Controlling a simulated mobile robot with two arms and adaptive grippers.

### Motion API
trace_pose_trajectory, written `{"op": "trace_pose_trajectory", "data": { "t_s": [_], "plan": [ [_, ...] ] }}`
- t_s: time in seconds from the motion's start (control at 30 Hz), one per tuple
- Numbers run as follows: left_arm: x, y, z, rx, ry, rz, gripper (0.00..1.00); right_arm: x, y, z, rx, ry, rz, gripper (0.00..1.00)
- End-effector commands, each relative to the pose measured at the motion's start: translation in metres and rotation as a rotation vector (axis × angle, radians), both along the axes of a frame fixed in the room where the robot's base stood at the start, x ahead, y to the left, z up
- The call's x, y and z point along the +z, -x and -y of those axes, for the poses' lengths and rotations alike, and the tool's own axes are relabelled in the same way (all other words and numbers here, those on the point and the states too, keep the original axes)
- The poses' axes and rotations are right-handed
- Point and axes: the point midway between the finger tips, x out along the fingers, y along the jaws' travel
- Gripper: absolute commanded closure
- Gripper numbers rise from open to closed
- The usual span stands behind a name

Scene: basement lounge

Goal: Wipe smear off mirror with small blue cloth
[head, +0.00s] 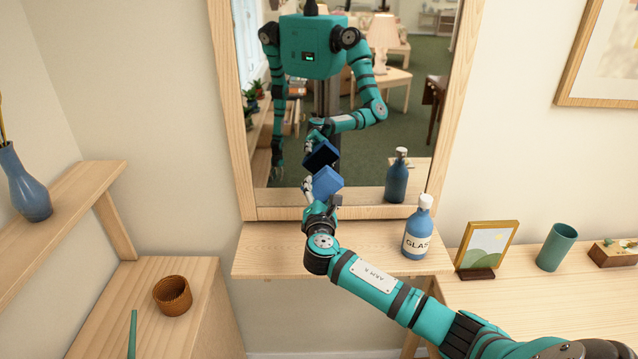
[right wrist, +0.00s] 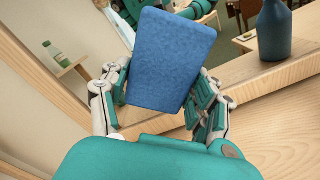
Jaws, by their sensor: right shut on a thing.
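The small blue cloth (head: 327,182) is a thick folded block held in front of the mirror's lower part. My right gripper (head: 308,190) is shut on it. In the right wrist view the cloth (right wrist: 170,58) sits between both fingers of the gripper (right wrist: 158,98). The wood-framed mirror (head: 330,100) reflects my body and the dark back of the cloth. A small gap seems to lie between the cloth and its reflection. I see no clear smear; the cloth and arm hide part of the glass. My left gripper shows only as a reflection.
A blue bottle (head: 418,228) labelled GLASS stands on the wooden shelf (head: 270,250) right of my gripper. Further right are a picture frame (head: 486,247), a green cup (head: 557,247) and a wooden box (head: 614,252).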

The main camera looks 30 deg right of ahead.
Motion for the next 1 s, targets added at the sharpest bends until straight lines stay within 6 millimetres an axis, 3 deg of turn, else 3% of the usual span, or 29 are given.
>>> {"op": "trace_pose_trajectory", "data": {
  "t_s": [0.37, 0.73, 1.0],
  "plan": [
    [0.001, 0.000, 0.000, 0.000, 0.000, 0.000, 0.66, 0.000, 0.003, -0.002, 0.000, -0.001, 0.001, 0.64],
    [0.015, 0.000, 0.000, 0.000, 0.000, 0.000, 0.66, 0.000, 0.026, -0.016, 0.001, -0.002, -0.001, 0.64],
    [0.014, 0.000, 0.000, 0.000, 0.000, 0.000, 0.66, 0.000, 0.028, -0.017, 0.000, -0.001, 0.001, 0.64]
  ]
}}
